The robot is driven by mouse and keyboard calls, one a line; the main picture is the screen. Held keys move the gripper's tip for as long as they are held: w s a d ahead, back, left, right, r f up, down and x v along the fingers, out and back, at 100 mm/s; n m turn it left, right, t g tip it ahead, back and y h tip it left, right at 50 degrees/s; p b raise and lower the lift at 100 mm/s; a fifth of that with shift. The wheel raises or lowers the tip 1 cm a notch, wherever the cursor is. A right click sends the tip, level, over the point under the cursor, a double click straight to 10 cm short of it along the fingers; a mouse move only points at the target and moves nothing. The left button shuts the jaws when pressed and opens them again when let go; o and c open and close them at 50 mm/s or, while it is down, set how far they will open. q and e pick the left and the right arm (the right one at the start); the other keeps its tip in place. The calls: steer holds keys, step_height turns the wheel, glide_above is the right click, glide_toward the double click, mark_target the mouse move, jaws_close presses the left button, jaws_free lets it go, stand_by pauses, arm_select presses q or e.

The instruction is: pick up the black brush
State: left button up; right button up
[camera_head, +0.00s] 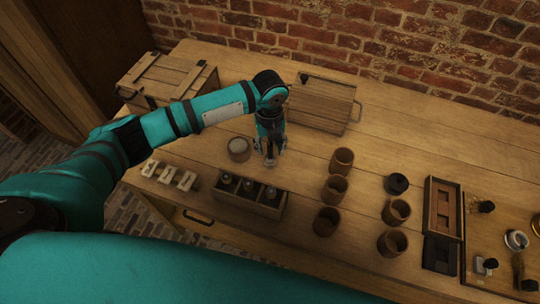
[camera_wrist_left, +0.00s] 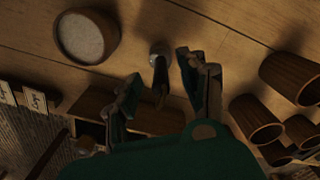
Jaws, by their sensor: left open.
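My left gripper (camera_head: 270,148) is open and points down over the table, right of the bowl. Its two fingers show apart in the left wrist view (camera_wrist_left: 158,74). A small slim thing with a grey rounded end and a dark shaft (camera_wrist_left: 159,50) stands between or just beyond the fingertips, not gripped. It may be the black brush, but I cannot tell for sure. In the head view the fingers mostly hide it. My right gripper is not in view.
A round bowl with pale contents (camera_head: 239,148) is left of the gripper, and a wooden rack of jars (camera_head: 250,208) in front. A lidded wooden box (camera_head: 325,108) stands behind. Several brown cups (camera_head: 335,188) and a tray of small items (camera_head: 470,245) are to the right.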

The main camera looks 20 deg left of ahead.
mark_target(270, 151)
arm_select(q)
step_height(270, 151, down, 2)
steer(key=shift+f, duration=0.55)
steer(key=shift+w, duration=0.1)
jaws_close()
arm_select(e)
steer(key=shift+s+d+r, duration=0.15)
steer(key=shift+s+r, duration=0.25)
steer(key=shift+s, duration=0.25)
